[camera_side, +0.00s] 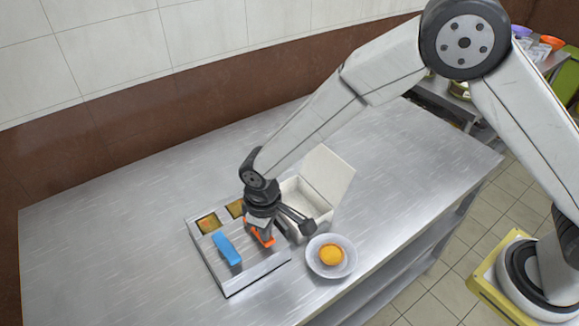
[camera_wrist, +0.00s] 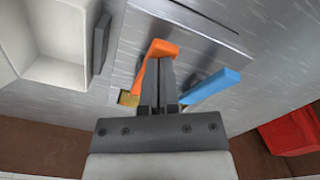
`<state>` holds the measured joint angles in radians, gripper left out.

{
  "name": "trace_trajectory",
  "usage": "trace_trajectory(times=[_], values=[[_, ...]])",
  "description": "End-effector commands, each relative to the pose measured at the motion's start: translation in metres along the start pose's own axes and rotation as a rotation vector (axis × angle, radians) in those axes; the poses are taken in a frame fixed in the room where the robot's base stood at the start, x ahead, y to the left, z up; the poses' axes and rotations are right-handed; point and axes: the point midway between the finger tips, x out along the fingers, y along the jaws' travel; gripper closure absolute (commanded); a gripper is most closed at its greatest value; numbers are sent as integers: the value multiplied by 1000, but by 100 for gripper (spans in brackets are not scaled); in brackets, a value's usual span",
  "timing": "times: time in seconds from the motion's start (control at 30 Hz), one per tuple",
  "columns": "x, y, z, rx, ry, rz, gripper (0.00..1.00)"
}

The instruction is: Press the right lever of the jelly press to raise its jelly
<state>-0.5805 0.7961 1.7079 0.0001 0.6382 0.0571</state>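The jelly press (camera_side: 240,277) is a low metal box on the steel table with two square wells at its back. The left well (camera_side: 208,222) shows an orange-yellow jelly; the right well (camera_side: 236,208) is partly hidden by my arm. The blue left lever (camera_side: 227,248) stands up from the press and also shows in the wrist view (camera_wrist: 213,86). The orange right lever (camera_side: 265,239) is partly hidden behind my gripper (camera_side: 262,228). In the wrist view my gripper (camera_wrist: 159,64) has its fingers together, over the orange lever (camera_wrist: 160,47). Whether they touch it is unclear.
An open white box (camera_side: 322,212) with a raised lid stands right of the press. A white bowl (camera_side: 313,268) holding a round orange item (camera_side: 331,255) sits in front of it. A red object (camera_wrist: 288,133) shows in the wrist view. The table's left side is clear.

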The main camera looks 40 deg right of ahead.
Motion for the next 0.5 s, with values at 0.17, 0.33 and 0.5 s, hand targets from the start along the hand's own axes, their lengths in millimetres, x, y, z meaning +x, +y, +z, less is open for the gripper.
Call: trace_trajectory(times=[0.17,0.33,0.5], values=[[3,0,0,0,0,0,100],[6,0,0,0,1,0,100],[8,0,-1,0,2,0,100]])
